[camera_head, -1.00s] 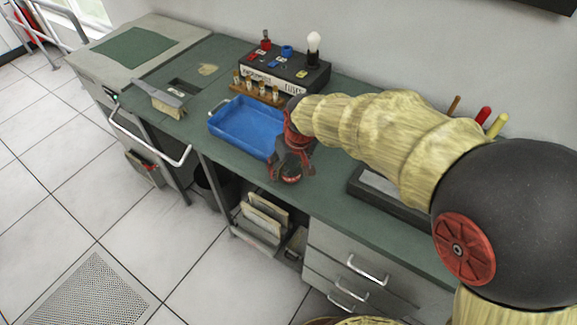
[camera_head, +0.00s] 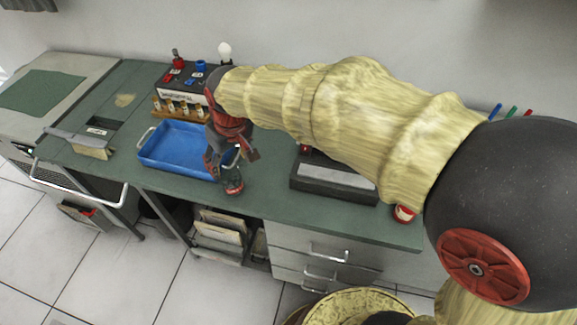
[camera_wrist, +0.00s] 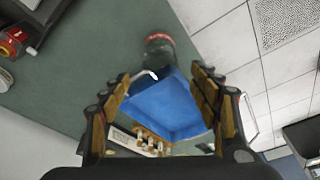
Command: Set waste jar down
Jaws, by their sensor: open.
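The waste jar (camera_head: 232,187) is a small dark jar with red on it. It stands on the green bench (camera_head: 270,205) near the front edge, just right of the blue tray's front corner. It also shows in the wrist view (camera_wrist: 160,50), beyond my fingertips and apart from them. My gripper (camera_head: 232,162) is open and empty just above the jar, its fingers spread and pointing down. In the wrist view both fingers of my gripper (camera_wrist: 162,78) show wide apart, with the blue tray behind them.
The blue tray (camera_head: 163,171) lies left of the jar. Behind it are a rack of small vials (camera_head: 180,109) and a dark switch box (camera_head: 190,90). A dark box with a grey top (camera_head: 335,182) and a red-and-white round item (camera_head: 404,213) are to the right. Bench between is clear.

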